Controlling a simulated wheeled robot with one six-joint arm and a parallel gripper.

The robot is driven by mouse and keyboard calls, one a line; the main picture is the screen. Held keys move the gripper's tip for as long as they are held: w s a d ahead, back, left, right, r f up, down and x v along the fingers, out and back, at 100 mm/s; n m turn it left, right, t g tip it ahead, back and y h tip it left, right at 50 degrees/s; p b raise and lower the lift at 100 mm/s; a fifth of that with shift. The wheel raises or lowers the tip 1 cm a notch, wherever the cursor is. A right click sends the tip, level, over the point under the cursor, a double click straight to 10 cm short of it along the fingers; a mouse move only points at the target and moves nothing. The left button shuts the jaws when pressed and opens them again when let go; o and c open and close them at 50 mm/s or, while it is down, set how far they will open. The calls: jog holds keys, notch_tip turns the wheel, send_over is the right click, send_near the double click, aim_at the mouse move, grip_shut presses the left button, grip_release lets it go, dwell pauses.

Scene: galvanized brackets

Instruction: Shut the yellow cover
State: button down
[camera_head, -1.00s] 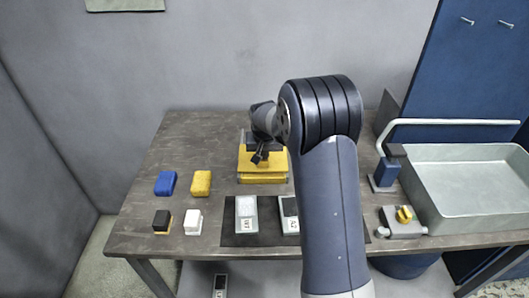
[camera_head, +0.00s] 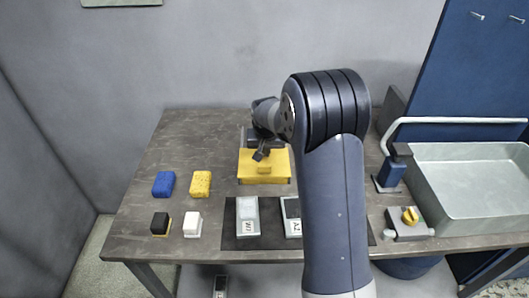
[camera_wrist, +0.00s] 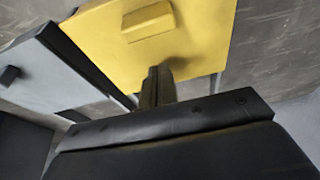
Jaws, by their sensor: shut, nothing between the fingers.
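The yellow cover (camera_head: 250,172) is on a case at the back middle of the table. It lies roughly flat, but I cannot tell whether it is fully down. In the wrist view the cover (camera_wrist: 195,45) is a yellow plate with a raised yellow block handle (camera_wrist: 148,22) on it. My gripper (camera_head: 259,155) is over the cover, with its fingers shut and empty. In the wrist view the shut fingers (camera_wrist: 157,85) are at the cover's near edge; whether they touch it is unclear.
A grey plate with a dark knob (camera_wrist: 8,75) lies beside the cover in the wrist view. Blue (camera_head: 164,184) and yellow (camera_head: 201,183) sponges, black-topped (camera_head: 160,222) and white (camera_head: 193,223) blocks stand left. A dark mat (camera_head: 230,238) holds labelled cases in front. A grey basin (camera_head: 440,205) is right.

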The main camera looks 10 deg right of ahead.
jog(key=b+v, duration=0.1)
jog(key=v, duration=0.9)
jog(key=shift+w+r, duration=0.1)
